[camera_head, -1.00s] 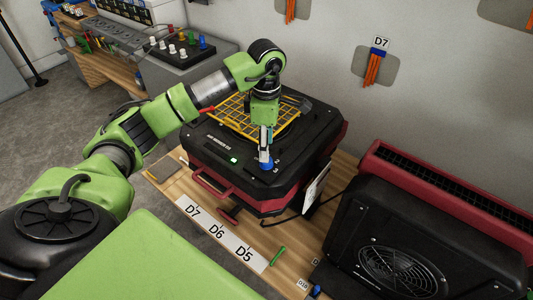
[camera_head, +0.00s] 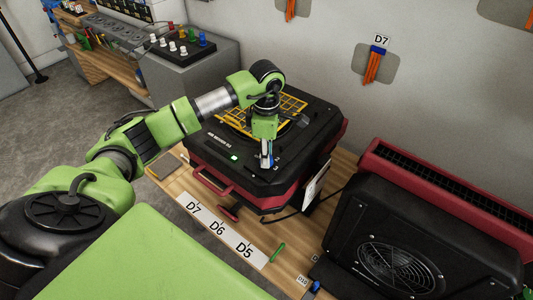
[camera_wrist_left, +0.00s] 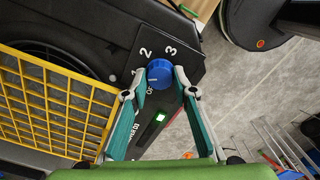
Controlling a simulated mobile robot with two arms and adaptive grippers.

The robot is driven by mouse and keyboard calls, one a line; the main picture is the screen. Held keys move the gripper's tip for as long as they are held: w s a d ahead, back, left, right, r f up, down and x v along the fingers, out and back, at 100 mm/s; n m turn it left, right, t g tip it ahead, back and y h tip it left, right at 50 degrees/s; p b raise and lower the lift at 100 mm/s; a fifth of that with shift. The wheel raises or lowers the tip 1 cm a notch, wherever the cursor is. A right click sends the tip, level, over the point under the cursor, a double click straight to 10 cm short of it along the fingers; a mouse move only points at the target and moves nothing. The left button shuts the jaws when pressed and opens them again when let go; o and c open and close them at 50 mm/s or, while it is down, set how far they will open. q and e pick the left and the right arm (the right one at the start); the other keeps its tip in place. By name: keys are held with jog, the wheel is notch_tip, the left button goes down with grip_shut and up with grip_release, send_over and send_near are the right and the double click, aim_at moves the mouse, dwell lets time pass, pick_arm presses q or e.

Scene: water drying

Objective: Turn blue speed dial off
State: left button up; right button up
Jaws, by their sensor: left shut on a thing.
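The blue speed dial (camera_wrist_left: 160,73) sits on the black top of the red and black machine (camera_head: 300,150), beside printed marks "2", "3" and a partly hidden "OF". My left gripper (camera_head: 267,162) reaches down to the dial from above; in the head view its fingers hide most of the dial. In the left wrist view, the fingertips (camera_wrist_left: 155,82) stand on either side of the dial and are shut on it. Exactly where the dial points cannot be told. My right gripper is not in view.
A yellow grid (camera_head: 290,103) covers the machine's round opening. A small green display (camera_head: 234,157) glows near the dial. A black fan unit (camera_head: 395,240) stands at the right. A label strip (camera_head: 217,229) and a green marker (camera_head: 277,252) lie on the wooden table in front.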

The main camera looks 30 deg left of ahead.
pick_arm(q)
jog(key=shift+n, duration=0.3)
jog(key=shift+n+b, duration=0.45)
jog(key=shift+n, duration=0.45)
jog(key=n, duration=0.3)
jog(key=shift+n+b, duration=0.3)
jog(key=shift+b, duration=0.1)
jog(key=n, duration=0.5)
jog(key=shift+b, duration=0.35)
jog(key=shift+r+n, duration=0.1)
jog(key=shift+n, duration=0.3)
jog(key=o, duration=1.1)
